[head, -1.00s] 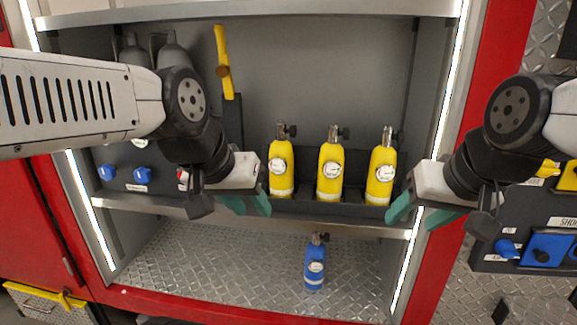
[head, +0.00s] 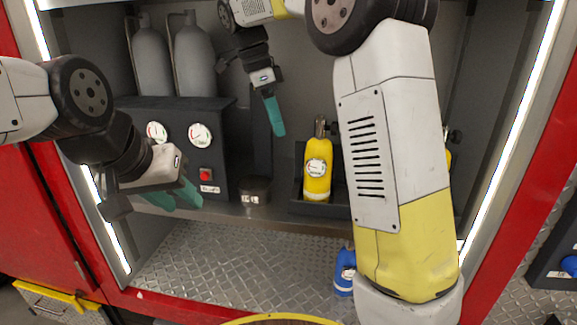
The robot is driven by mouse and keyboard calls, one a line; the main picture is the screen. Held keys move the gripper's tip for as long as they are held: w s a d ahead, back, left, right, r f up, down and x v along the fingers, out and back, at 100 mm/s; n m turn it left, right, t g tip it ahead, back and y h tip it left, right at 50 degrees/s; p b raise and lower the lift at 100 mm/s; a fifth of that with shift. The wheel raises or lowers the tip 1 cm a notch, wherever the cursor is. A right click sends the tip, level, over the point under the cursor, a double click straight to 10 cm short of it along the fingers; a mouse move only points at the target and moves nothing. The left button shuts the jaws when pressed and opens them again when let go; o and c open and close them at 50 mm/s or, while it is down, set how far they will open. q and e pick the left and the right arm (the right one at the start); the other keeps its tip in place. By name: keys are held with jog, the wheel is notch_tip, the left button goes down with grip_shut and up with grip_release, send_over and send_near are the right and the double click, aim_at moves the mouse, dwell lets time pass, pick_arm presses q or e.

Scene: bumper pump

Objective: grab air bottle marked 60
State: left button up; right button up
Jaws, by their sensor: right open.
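A yellow air bottle (head: 317,178) with a round gauge stands upright in the dark rack on the middle shelf. The edge of another yellow bottle (head: 448,158) shows behind my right arm. A blue bottle (head: 343,275) on the lower shelf is partly covered by that arm. Gauge markings are too small to read. My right gripper (head: 273,112) is open and empty, up and left of the nearer yellow bottle, with one teal finger clearly visible. My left gripper (head: 181,196) is open and empty in front of the shelf's left side, apart from the bottles.
A dark control box (head: 222,150) with gauges and a red switch stands on the shelf behind my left gripper. Two grey cylinders (head: 194,62) stand behind it. A lit post (head: 515,110) borders the cabinet at right. The lower shelf (head: 230,265) is mostly clear.

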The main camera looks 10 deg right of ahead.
aim_at(320, 128)
jog(key=shift+m, duration=0.3)
jog(key=d, duration=0.3)
jog(key=w+d, duration=0.1)
jog(key=d, duration=0.6)
jog(key=shift+w, duration=0.25)
jog(key=shift+d+f, duration=0.7)
jog(key=shift+f, duration=0.3)
jog(key=shift+d+f, duration=0.1)
jog(key=shift+f, duration=0.4)
grip_shut()
jog(key=shift+f, duration=0.1)
